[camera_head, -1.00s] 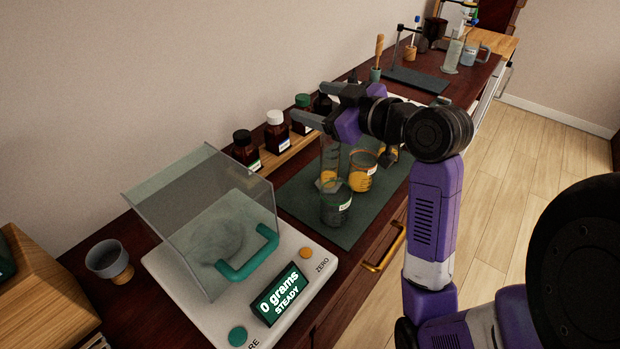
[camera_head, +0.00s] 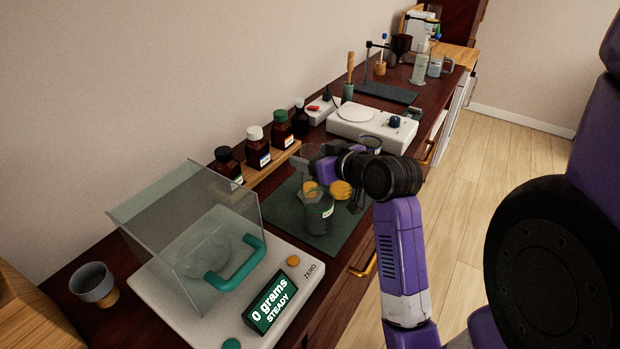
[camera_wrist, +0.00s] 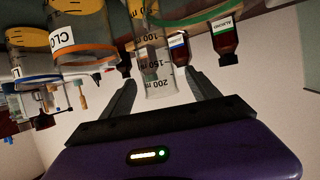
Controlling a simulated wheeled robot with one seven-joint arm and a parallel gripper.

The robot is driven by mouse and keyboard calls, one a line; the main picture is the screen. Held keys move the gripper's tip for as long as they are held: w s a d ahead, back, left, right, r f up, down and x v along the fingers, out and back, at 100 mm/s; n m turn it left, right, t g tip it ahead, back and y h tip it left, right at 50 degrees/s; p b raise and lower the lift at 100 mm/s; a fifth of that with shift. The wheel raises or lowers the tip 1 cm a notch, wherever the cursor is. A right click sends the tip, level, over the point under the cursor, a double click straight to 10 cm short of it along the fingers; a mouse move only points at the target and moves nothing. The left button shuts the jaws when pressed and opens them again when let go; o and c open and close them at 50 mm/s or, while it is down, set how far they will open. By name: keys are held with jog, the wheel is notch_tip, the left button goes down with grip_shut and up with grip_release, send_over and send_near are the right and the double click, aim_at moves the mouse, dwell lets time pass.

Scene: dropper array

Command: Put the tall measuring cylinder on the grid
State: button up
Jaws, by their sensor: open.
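The tall measuring cylinder (camera_wrist: 158,75) is clear, with black volume marks. In the wrist view, its marked end lies between the two spread fingers of my gripper (camera_wrist: 163,88); I cannot tell whether they touch it. In the head view my gripper (camera_head: 318,168) is low over the dark green mat (camera_head: 345,240), beside the glassware, and largely hides the cylinder. No grid lines are clear on the mat or elsewhere, so I cannot tell which surface is the grid.
A labelled glass beaker (camera_head: 318,214) stands just in front of my gripper. A yellow-filled labelled beaker (camera_wrist: 82,42) is close beside the cylinder. Brown bottles (camera_head: 257,150) line a wooden shelf behind. A balance (camera_head: 240,290) with a glass cover stands at left, a white device (camera_head: 365,124) beyond.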

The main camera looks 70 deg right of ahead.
jog(key=shift+w+d+f, duration=0.3)
jog(key=shift+w+d, duration=0.1)
jog(key=shift+w, duration=0.1)
grip_shut()
jog(key=shift+r, duration=0.2)
